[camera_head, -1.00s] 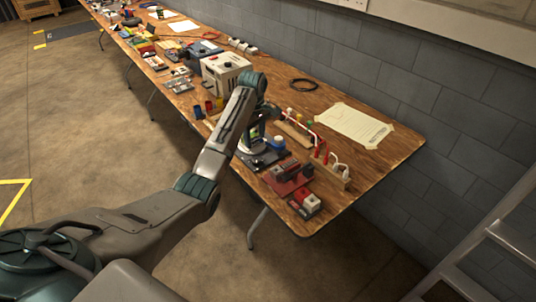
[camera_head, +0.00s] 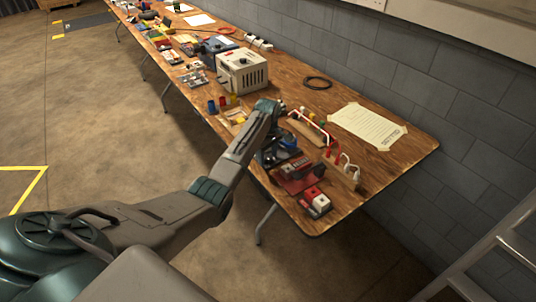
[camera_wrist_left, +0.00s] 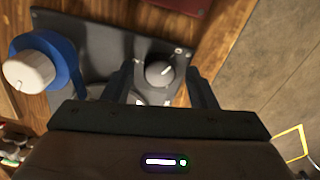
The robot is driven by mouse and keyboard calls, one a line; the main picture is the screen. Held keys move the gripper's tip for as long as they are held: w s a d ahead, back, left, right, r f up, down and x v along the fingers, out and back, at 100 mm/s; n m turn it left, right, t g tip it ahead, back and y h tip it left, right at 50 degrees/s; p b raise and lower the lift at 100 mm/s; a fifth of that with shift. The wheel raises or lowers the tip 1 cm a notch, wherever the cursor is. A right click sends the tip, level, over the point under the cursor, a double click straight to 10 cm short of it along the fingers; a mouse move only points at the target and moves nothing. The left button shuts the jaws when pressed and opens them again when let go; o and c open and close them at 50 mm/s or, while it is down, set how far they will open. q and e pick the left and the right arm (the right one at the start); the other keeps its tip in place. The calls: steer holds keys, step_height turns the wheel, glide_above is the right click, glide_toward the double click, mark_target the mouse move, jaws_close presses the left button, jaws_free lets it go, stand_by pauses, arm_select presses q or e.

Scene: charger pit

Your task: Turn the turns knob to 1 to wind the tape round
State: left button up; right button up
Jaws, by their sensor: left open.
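The turns knob (camera_wrist_left: 160,73) is a small grey dial with a white pointer line, set on a dark plate (camera_wrist_left: 103,45) in the left wrist view. The pointer slants to the upper right; I cannot read any scale. On the same plate, to the left, is a blue round part (camera_wrist_left: 62,57) with a pale knob-like cylinder (camera_wrist_left: 29,72). My left gripper (camera_wrist_left: 162,76) is open, its fingers on either side of the turns knob, with no clear contact. In the head view the blue part (camera_head: 288,142) shows beside my forearm, which hides the gripper and knob. The tape cannot be made out.
The wooden bench (camera_head: 400,168) runs along a block wall. Near the plate are a red device (camera_head: 297,172), a red-and-white block (camera_head: 316,202) and a wooden rack with cables (camera_head: 343,172). A white box (camera_head: 242,70) stands farther back. A paper sheet (camera_head: 368,127) lies flat.

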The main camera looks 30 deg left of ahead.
steer(key=shift+d, duration=0.1)
arm_select(q)
steer(key=c, duration=1)
arm_select(e)
steer(key=shift+s+d+r, duration=0.1)
steer(key=shift+d, duration=0.2)
steer(key=shift+r, duration=0.1)
